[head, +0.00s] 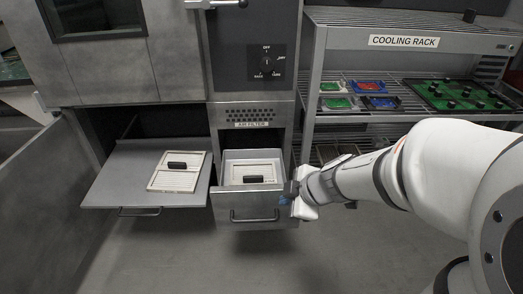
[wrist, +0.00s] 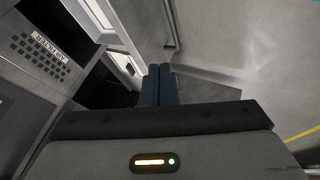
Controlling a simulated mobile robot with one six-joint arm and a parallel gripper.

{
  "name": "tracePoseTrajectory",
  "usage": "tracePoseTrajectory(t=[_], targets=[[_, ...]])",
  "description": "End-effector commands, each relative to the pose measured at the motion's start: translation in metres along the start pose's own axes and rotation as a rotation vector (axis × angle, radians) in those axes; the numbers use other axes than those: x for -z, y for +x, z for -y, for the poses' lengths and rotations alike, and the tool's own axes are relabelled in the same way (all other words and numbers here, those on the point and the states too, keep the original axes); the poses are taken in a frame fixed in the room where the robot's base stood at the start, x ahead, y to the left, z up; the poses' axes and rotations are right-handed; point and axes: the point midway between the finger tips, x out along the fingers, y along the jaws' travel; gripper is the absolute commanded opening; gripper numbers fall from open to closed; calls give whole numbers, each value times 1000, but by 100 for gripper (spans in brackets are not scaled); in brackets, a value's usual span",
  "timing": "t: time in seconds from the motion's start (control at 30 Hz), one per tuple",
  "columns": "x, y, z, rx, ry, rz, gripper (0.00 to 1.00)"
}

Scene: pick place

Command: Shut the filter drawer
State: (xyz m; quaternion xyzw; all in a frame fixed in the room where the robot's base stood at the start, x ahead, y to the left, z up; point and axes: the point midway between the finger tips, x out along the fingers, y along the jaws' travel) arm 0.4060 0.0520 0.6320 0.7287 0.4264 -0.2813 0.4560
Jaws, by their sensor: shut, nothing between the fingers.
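The filter drawer (head: 256,211) is pulled out under the AIR FILTER label in the head view. A framed filter (head: 266,169) with a black handle lies inside it. The drawer front has a dark bar handle. My gripper (head: 285,200) is at the right end of the drawer front, with its blue fingertips close to the front's right edge; I cannot tell whether they touch. In the wrist view the blue fingers (wrist: 160,84) are together, with nothing between them. The drawer (wrist: 124,62) shows beyond them at the upper left, partly hidden by the gripper.
A second pulled-out tray (head: 110,180) with another filter (head: 178,172) on it is to the left. An open cabinet door (head: 62,195) stands at the far left. The cooling rack (head: 400,42) with trays stands at right. The floor in front is clear.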

Motion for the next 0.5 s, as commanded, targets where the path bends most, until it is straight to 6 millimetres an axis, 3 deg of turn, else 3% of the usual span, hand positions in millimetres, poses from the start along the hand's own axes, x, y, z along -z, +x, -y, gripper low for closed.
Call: tracePoseTrajectory(t=[0.5], targets=[[0,51,0,2,5,1,0]])
